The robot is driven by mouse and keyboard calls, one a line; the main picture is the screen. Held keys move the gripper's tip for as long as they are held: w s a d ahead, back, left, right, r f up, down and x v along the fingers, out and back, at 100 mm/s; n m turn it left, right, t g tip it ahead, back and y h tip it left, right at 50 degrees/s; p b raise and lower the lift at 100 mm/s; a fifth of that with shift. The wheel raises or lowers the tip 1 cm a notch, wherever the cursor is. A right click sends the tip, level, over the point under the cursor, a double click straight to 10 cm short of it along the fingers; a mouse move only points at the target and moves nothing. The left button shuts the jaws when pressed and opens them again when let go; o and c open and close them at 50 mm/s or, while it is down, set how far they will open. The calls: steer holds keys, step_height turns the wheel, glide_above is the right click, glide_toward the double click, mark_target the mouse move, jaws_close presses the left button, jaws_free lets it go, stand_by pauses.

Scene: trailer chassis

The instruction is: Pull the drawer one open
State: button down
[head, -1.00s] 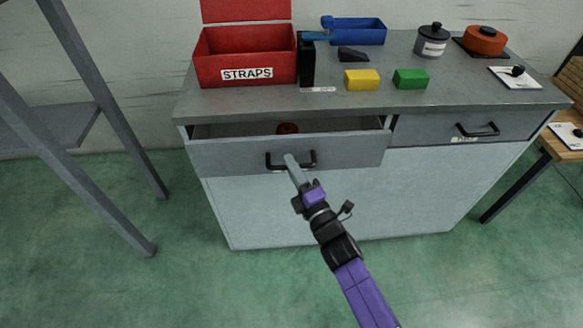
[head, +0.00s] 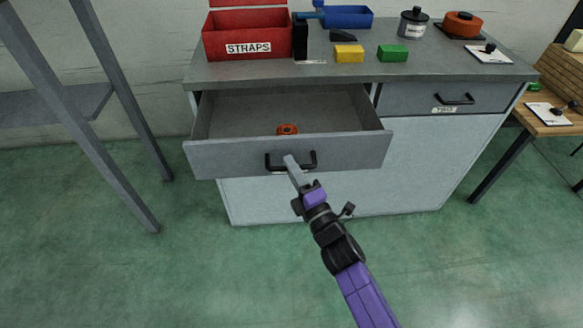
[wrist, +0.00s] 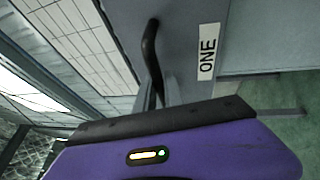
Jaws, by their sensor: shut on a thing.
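Drawer one (head: 225,161) is the left drawer of the grey cabinet, and it stands well out from the cabinet front. Its inside shows, with a small orange ring-like object (head: 287,129) on the drawer floor. The black handle (head: 312,160) is on the drawer front. My gripper (head: 290,161) is shut on this handle, reaching up to it from below right. In the wrist view the handle (wrist: 150,60) rises beyond the purple gripper body, beside a label reading ONE (wrist: 207,52).
The right drawer (head: 415,97) is shut. A red STRAPS box (head: 248,49), a yellow block (head: 349,53), a green block (head: 393,53) and other items sit on the cabinet top. A grey metal frame (head: 130,100) stands left. The green floor in front is clear.

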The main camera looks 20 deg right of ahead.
steer(key=shift+f, duration=0.1)
steer(key=c, duration=1.5)
jaws_free()
steer(key=shift+o, duration=0.2)
steer(key=shift+s, duration=0.1)
steer(key=b+v, duration=0.1)
steer(key=v, duration=0.6)
steer(key=shift+s, duration=0.3)
